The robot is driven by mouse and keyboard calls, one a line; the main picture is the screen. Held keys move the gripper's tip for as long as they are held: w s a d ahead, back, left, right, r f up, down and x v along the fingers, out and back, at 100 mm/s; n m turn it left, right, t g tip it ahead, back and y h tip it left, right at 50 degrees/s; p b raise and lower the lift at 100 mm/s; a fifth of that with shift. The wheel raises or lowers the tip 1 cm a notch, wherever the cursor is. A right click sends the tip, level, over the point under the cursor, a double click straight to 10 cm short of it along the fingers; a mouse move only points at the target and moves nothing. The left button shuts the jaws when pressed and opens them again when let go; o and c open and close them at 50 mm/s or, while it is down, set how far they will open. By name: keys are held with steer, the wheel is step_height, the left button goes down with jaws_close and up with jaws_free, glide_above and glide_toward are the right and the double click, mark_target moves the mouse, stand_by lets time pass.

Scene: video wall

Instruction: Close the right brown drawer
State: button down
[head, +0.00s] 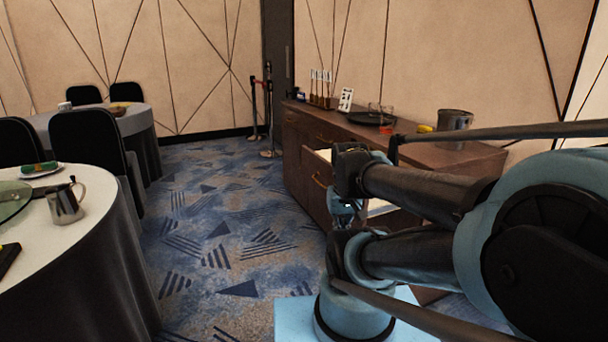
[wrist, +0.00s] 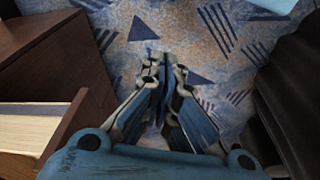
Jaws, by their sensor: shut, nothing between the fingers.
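The brown drawer (head: 313,190) stands pulled out from the long brown cabinet (head: 470,158) in the head view. Its pale inside shows on both sides of my arm, which hides much of it. A brass handle shows on its front. In the wrist view the open drawer (wrist: 62,128) is at the lower left, with its light interior and dark front edge. My gripper (wrist: 160,62) is shut and empty, pointing down over the carpet, to the right of the drawer front and apart from it. It also shows in the head view (head: 343,222), partly hidden by my arm.
A metal bucket (head: 455,121), a dark tray (head: 371,118) and small items stand on the cabinet top. A round table (head: 95,185) with a metal jug (head: 66,203) is at the left, with black chairs (head: 92,150) behind. Carpet between table and cabinet is clear.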

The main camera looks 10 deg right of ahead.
steer(key=shift+w, duration=0.2)
steer(key=w+a+r+n+g+h, duration=0.1)
steer(key=w+a+r+n+h, duration=0.15)
steer(key=w+r+n, duration=1)
steer(key=w+a+f+n+h, duration=0.1)
steer(key=w+a+n, duration=0.35)
steer(key=w, duration=0.65)
steer(key=w+a+n, duration=0.3)
steer(key=w+a, duration=0.3)
steer(key=w, duration=0.5)
steer(key=w+d+f, duration=0.1)
steer(key=d+f, duration=0.6)
steer(key=f, duration=0.3)
steer(key=shift+w+d+n, duration=0.15)
steer(key=shift+w+n, duration=0.15)
